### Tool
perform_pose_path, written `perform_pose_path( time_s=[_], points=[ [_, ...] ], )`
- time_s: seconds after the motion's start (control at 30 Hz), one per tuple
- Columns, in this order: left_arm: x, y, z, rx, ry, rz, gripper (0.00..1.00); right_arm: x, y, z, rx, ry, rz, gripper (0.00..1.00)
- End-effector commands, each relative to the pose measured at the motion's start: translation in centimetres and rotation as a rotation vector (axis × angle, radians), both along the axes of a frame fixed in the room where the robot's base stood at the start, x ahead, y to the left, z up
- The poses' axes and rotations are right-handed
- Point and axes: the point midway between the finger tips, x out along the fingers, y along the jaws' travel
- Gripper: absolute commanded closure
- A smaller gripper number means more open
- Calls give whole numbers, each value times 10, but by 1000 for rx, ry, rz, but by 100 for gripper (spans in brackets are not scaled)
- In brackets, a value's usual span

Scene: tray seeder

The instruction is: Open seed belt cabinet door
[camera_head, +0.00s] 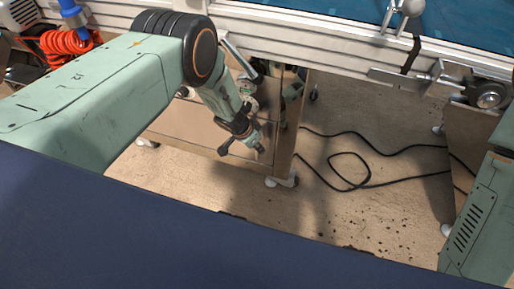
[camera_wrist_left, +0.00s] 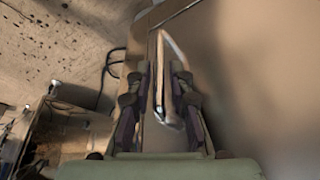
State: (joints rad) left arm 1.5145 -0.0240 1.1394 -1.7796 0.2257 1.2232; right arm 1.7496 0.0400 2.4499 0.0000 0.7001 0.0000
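The seed belt cabinet (camera_head: 284,150) stands below the conveyor frame in the head view, and its tan door (camera_head: 195,130) faces me. The door appears closed. My left gripper (camera_head: 243,149) is in front of the right part of the door, with its fingers spread. In the left wrist view, a pale, bent handle (camera_wrist_left: 160,80) lies between the two spread fingers of the left gripper (camera_wrist_left: 161,88). I cannot tell whether the fingers touch it. The handle is hidden by the gripper in the head view. My right gripper is not in view.
A black cable (camera_head: 365,180) loops over the floor right of the cabinet. A green housing with vent slots (camera_head: 480,225) stands at the far right. The conveyor frame (camera_head: 300,45) runs above the cabinet. A coiled orange hose (camera_head: 62,45) is at the upper left.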

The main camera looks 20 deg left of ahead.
Motion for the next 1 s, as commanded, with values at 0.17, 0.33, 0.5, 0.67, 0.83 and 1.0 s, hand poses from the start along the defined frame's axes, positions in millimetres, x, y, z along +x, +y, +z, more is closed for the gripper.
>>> perform_pose_path(
  time_s=[0.17, 0.33, 0.5, 0.67, 0.83, 1.0],
  points=[
    [0, -1, -1, -1, 1, 0, 80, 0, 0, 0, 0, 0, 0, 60],
    [0, -1, 0, -1, 1, 0, 85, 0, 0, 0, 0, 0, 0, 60],
    [0, 0, 0, -1, 1, 0, 99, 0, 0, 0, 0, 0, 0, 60],
    [0, 0, 0, -1, 1, 0, 100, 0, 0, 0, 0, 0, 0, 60],
    [0, 0, 0, -1, 1, 0, 100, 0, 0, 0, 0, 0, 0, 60],
    [0, 0, 0, -1, 1, 0, 100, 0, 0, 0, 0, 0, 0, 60]
  ],
)
